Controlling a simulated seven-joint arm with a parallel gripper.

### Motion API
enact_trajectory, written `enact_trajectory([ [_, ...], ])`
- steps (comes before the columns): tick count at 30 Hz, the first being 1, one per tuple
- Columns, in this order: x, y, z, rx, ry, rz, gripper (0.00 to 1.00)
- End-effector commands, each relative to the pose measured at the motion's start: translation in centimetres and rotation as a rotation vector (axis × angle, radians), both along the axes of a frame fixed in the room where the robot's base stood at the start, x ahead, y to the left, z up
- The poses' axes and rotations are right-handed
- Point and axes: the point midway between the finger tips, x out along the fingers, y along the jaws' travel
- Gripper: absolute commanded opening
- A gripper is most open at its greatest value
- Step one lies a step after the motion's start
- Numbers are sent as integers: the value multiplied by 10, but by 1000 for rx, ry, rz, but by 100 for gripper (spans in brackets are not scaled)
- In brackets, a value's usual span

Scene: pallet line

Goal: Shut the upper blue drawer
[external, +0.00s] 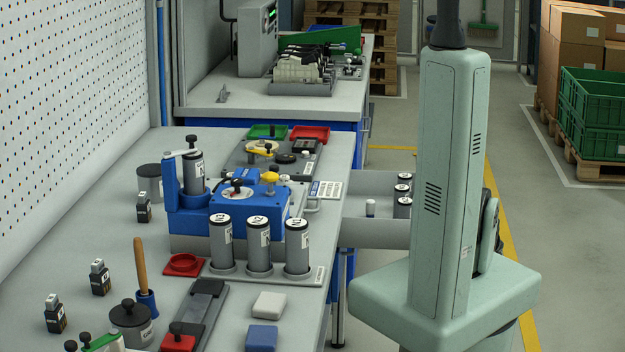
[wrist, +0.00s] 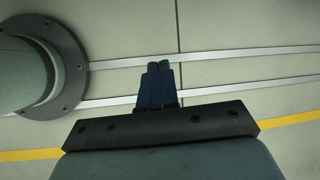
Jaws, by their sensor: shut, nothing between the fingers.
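A drawer (external: 374,236) stands pulled out from the right side of the workbench in the external view. Its inside is grey, and it holds several small dark cylinders with white tops (external: 403,200) and a small light piece (external: 370,207). The drawer's front end is hidden behind my arm, so its blue face does not show. My gripper (wrist: 159,67) is shut and empty in the wrist view, above bare floor. The drawer is not in the wrist view. In the external view my arm hides the gripper, so its distance from the drawer cannot be told.
The workbench (external: 95,255) carries labelled grey cylinders (external: 259,245), a blue fixture (external: 235,203) and red and green trays. Green crates (external: 597,115) and boxes stand on a pallet at right. Floor with a yellow line (wrist: 30,155) lies below my gripper.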

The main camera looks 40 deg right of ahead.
Motion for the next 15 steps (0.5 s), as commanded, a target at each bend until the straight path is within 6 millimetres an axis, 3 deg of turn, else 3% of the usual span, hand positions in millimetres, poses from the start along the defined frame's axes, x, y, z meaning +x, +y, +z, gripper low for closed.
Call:
enact_trajectory([
  [1, 11, -18, 7, -36, -24, 49, 0],
  [8, 53, -84, 55, -214, -132, 315, 0],
  [15, 97, -148, 119, -414, -235, 599, 0],
])
